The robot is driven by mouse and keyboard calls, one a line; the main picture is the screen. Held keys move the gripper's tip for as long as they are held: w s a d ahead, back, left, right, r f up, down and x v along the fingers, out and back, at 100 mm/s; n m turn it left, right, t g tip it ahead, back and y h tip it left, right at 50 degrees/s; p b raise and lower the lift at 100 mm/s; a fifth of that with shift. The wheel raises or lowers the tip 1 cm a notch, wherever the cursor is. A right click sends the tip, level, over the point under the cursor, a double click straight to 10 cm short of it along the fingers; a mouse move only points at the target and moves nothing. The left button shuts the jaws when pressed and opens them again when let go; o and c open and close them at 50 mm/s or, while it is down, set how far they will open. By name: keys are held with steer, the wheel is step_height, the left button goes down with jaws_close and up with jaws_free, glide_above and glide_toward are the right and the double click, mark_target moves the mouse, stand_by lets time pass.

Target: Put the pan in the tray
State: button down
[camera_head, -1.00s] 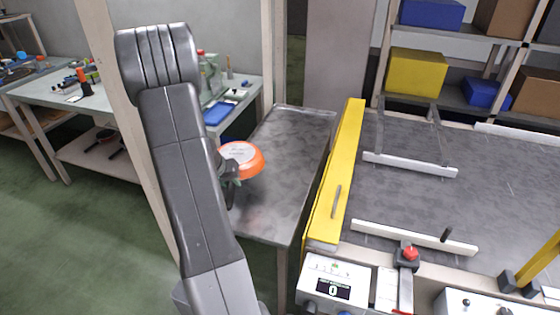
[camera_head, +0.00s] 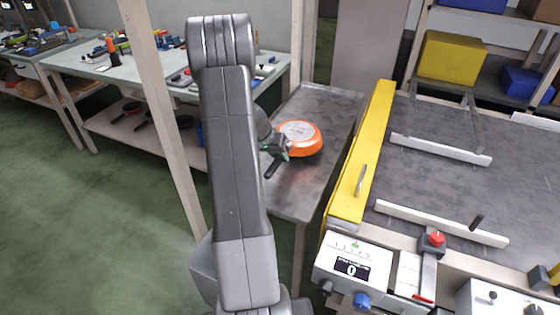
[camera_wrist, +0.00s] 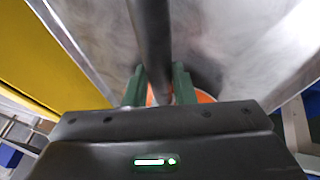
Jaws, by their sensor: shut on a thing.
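The pan (camera_head: 301,139) is orange with a grey round face turned up. It is over the grey metal table (camera_head: 312,184) between my arm and the conveyor. My gripper (camera_head: 276,147) is shut on the pan's dark handle (camera_head: 273,168). In the wrist view the handle (camera_wrist: 151,45) runs between the green fingers of my gripper (camera_wrist: 157,88), with some orange of the pan (camera_wrist: 203,97) behind them. I cannot tell whether the pan touches the table. I cannot tell which thing is the tray.
A yellow barrier (camera_head: 363,160) stands right of the metal table, beside the grey conveyor (camera_head: 440,195) with white rails. A control box (camera_head: 352,266) is in front. At left, a workbench (camera_head: 90,62) holds tools. A pale post (camera_head: 160,110) stands near my arm.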

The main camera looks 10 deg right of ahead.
mark_target(280, 171)
steer(key=shift+f, duration=1.35)
steer(key=c, duration=1.2)
jaws_free()
steer(key=v, duration=1.2)
steer(key=x, duration=1.2)
steer(key=shift+d+f, duration=0.1)
steer(key=shift+f, duration=0.15)
steer(key=shift+r, duration=2.1)
